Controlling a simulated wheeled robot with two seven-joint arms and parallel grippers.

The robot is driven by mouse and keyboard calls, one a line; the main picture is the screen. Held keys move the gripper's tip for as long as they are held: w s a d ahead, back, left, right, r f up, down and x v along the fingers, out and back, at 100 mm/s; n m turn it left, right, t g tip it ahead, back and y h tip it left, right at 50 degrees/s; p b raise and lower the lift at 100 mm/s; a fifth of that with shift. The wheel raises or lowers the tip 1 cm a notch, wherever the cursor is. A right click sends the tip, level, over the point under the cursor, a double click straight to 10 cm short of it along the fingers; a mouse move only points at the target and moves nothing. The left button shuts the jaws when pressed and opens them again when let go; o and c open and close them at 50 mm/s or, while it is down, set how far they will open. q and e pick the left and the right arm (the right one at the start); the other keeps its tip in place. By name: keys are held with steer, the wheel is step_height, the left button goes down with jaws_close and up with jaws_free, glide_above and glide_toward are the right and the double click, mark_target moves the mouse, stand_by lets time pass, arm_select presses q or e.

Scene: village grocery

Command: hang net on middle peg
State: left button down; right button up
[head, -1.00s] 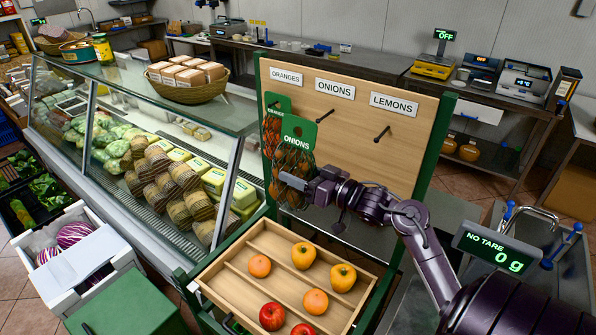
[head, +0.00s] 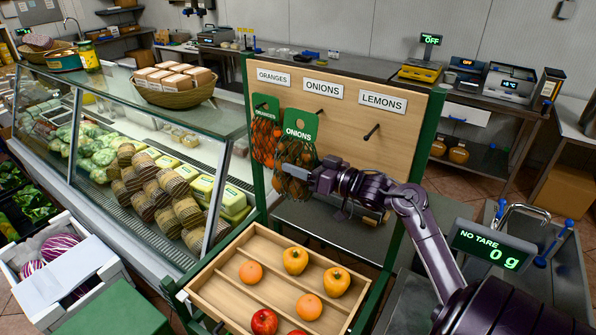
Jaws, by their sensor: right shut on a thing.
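The onion net (head: 294,158) has a green "ONIONS" card (head: 300,124) on top and brown onions in dark mesh. My right gripper (head: 297,172) is shut on its mesh body and holds it upright in front of the peg board (head: 350,145). The middle peg (head: 320,113), under the "ONIONS" label (head: 322,88), shows bare just right of and above the card. The card's hole cannot be made out. My left gripper is not in view.
An orange net (head: 264,137) hangs at the left peg, close beside the onion net. The "LEMONS" peg (head: 372,131) is empty. Below is a wooden tray (head: 226,285) with several fruits. A glass counter (head: 225,180) stands left.

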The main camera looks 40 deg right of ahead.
steer(key=d, duration=0.1)
steer(key=w+d+b, duration=0.1)
steer(key=d, duration=0.1)
steer(key=d+b, duration=0.1)
steer(key=d, duration=0.1)
steer(key=shift+w+d+f, duration=0.15)
steer(key=shift+w+f, duration=0.05)
steer(key=shift+w, duration=0.05)
stand_by(0.5)
stand_by(0.5)
